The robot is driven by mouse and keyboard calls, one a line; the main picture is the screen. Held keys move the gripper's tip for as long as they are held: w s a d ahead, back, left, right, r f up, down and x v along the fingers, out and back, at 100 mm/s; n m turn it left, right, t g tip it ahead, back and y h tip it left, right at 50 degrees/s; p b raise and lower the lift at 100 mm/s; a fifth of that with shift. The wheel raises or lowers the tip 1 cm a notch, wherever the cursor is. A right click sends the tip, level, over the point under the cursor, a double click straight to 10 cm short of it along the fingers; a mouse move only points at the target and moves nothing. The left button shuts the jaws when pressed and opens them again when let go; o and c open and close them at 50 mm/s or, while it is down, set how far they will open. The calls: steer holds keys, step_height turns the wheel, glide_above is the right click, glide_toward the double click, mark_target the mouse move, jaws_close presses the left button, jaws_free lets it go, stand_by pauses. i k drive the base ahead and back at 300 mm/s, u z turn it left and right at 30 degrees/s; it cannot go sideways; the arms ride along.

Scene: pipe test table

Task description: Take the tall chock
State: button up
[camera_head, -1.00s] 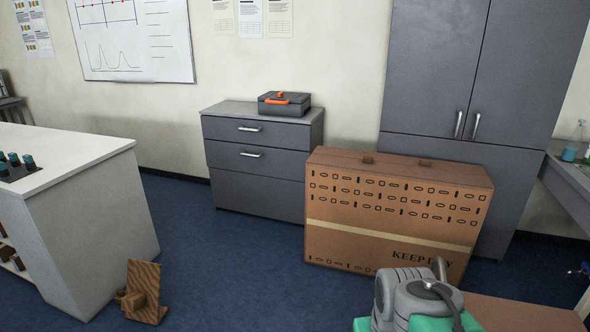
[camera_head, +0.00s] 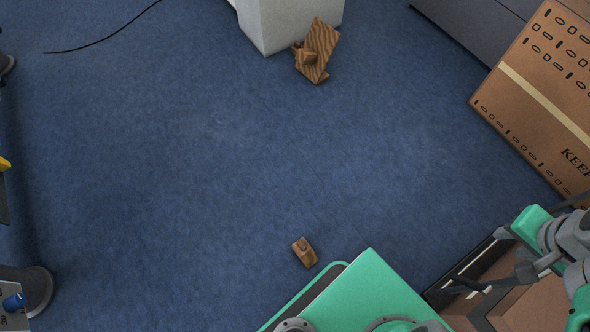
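Two wooden pieces lie on the blue carpet, and I cannot tell for sure which is the tall chock. The larger one (camera_head: 321,55) is a striped brown board with a smaller block on its left side, by the foot of the white counter. The smaller one (camera_head: 304,251) is a short brown block just beyond the front edge of my green base. My arm is at the lower right, with what looks like my gripper (camera_head: 470,284) at its end, over a brown surface. It is far from the larger piece, and its opening is unclear.
The white counter (camera_head: 284,22) stands at the top. A large cardboard box (camera_head: 540,100) stands at the right, by a grey cabinet (camera_head: 476,22). A black cable (camera_head: 105,40) lies at upper left. A round dark foot (camera_head: 38,290) is at lower left. The middle carpet is clear.

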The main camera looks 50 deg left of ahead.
mark_target(305, 252)
steer(key=k, duration=1.05)
steer(key=u, duration=1.1)
steer(key=k, duration=0.3)
steer(key=u, duration=1.3)
steer(key=i, duration=1.7)
steer(key=z, duration=0.6)
